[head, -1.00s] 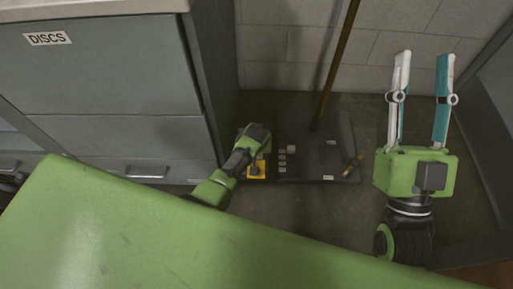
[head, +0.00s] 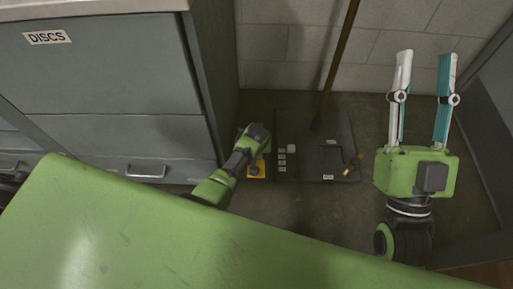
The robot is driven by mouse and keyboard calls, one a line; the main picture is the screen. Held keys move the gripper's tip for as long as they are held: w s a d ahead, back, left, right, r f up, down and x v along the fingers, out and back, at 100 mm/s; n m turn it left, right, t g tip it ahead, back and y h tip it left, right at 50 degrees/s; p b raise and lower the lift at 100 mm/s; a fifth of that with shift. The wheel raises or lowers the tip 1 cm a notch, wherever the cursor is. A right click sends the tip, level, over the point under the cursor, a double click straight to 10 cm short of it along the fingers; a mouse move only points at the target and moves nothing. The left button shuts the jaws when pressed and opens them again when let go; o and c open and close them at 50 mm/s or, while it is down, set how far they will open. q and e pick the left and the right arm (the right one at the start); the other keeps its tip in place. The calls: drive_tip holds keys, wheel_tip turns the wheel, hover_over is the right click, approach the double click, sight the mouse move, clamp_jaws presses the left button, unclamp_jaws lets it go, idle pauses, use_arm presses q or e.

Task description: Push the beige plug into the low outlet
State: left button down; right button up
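A small pale beige block (head: 292,149), which may be the plug, shows on a dark floor panel (head: 310,115) against the wall. A column of small white labels lies just below it. I cannot make out which part of the panel is the low outlet. My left gripper (head: 256,136) is low over the panel's left side, left of the beige block. Its fingers are hidden, so I cannot see whether it holds anything. My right gripper (head: 425,57) is open and empty, well to the right of the panel, with its two fingers wide apart.
A grey cabinet labelled DISCS (head: 110,65) stands at left. A brown pole (head: 339,60) leans by the tiled wall. A yellow piece (head: 257,170) lies beside my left gripper. A brass-coloured piece (head: 353,167) is at the panel's right edge. Another grey cabinet side (head: 490,115) bounds the right.

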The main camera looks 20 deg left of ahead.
idle(0.4)
use_arm(q)
drive_tip(key=c, duration=1.7)
unclamp_jaws()
drive_tip(key=shift+f, duration=0.1)
drive_tip(key=v, duration=0.7)
drive_tip(key=shift+r, duration=0.25)
